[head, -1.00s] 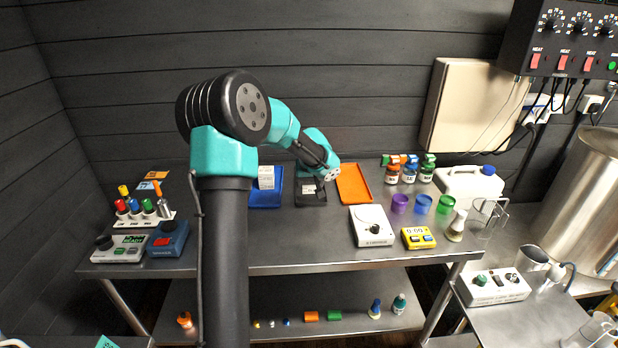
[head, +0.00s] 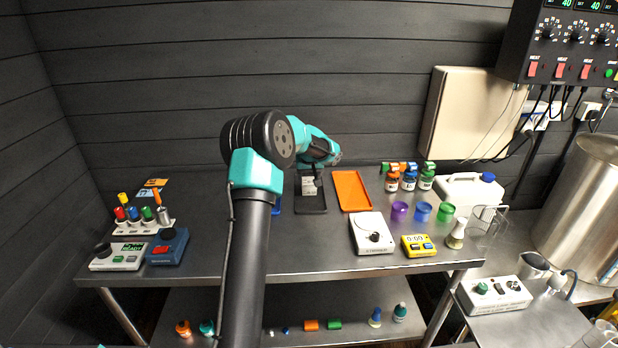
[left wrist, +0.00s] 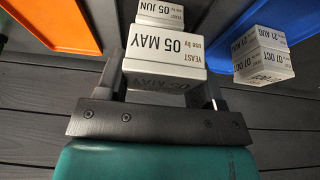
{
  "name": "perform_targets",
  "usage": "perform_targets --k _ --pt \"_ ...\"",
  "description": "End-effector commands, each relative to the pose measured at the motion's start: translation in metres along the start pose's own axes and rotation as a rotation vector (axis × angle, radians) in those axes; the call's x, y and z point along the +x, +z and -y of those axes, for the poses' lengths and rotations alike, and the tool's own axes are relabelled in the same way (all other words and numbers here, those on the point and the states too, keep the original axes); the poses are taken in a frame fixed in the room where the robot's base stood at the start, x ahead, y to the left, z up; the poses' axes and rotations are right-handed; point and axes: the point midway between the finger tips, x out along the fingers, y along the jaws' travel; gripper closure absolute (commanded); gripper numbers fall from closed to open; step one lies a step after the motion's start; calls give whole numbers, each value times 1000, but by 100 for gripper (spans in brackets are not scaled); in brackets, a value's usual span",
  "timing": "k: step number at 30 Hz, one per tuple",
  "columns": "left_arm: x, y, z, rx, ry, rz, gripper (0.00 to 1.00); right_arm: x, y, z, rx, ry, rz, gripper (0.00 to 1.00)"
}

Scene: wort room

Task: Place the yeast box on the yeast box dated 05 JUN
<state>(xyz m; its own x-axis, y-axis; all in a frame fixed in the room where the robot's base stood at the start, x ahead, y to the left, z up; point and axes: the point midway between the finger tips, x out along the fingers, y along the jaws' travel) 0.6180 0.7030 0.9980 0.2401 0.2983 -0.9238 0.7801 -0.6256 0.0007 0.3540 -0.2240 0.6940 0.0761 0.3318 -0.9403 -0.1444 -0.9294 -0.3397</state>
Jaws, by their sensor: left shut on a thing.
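In the left wrist view my left gripper (left wrist: 162,80) is shut on a white yeast box (left wrist: 165,52) labelled 05 MAY. A second white box (left wrist: 160,12) labelled 05 JUN shows just beyond it, partly covered by the held box; I cannot tell whether they touch. In the head view my left gripper (head: 322,166) is over the black tray (head: 311,205) at the back of the table. White box faces (head: 308,185) show there, too small to read. My right gripper is out of view.
An orange tray (head: 352,190) lies right of the black one. A blue tray (head: 277,207) is mostly hidden behind my arm; stacked boxes (left wrist: 262,62) stand beside or on it. Bottles (head: 409,181) and a white device (head: 371,232) stand further right.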

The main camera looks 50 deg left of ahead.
Motion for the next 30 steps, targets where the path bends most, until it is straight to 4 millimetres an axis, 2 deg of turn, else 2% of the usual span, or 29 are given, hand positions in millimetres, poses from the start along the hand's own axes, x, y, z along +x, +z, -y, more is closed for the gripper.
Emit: perform_targets --k 6,11,25,30 --pt "14 -25 -1 -2 -1 0 63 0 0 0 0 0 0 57" --pt "19 -35 -1 -1 -1 0 63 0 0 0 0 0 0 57" --pt "22 -41 -2 -2 0 -1 63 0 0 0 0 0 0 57" --pt "44 -31 -2 0 -2 3 63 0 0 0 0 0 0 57"
